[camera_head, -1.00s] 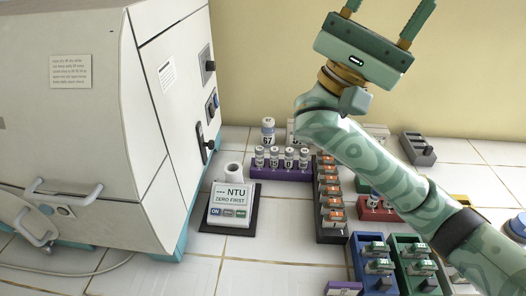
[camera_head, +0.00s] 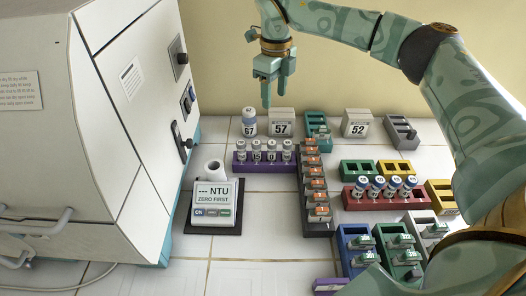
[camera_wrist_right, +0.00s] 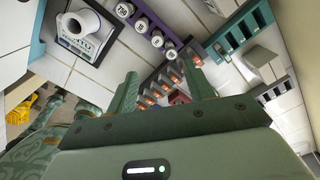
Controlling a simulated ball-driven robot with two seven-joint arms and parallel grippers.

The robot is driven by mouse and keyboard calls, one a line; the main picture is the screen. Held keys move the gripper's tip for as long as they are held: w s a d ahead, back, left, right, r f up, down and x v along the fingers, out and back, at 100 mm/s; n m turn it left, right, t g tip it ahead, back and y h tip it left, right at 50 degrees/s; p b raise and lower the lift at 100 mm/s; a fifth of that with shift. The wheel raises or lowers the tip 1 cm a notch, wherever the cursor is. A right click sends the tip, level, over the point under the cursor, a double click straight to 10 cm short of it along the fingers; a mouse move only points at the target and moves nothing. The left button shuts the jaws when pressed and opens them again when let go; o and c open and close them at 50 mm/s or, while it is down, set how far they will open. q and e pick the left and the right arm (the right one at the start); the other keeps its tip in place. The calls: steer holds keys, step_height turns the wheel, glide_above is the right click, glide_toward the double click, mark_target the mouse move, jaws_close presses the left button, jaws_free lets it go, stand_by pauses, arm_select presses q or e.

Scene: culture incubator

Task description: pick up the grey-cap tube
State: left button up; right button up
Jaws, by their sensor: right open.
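I cannot single out the grey-cap tube with certainty. Several small labelled vials with pale caps stand in the purple rack (camera_head: 240,167) in the head view; their exact cap colour is hard to tell. More vials with bluish caps stand in the red rack (camera_head: 424,200). My right gripper (camera_head: 277,92) is open and empty, fingers pointing down, above the back of the bench near the 57 block. In the wrist view its fingers (camera_wrist_right: 164,84) are spread, with racks beyond them. My left gripper is not in view.
A black rack (camera_head: 319,229) of orange-labelled items runs beside the purple rack. The NTU meter (camera_head: 215,197) and a large cabinet (camera_head: 120,150) occupy the left.

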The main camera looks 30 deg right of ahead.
steer(key=b, duration=0.2)
glide_above(272, 142)
step_height(272, 142, down, 10)
steer(key=shift+w+d+f, duration=0.1)
steer(key=shift+d+f, duration=0.05)
steer(key=shift+f, duration=0.1)
step_height(272, 142, down, 6)
steer(key=shift+r+b, duration=0.1)
steer(key=shift+b, duration=0.85)
steer(key=shift+r, duration=0.1)
steer(key=shift+c, duration=0.5)
jaws_close()
steer(key=shift+r, duration=0.1)
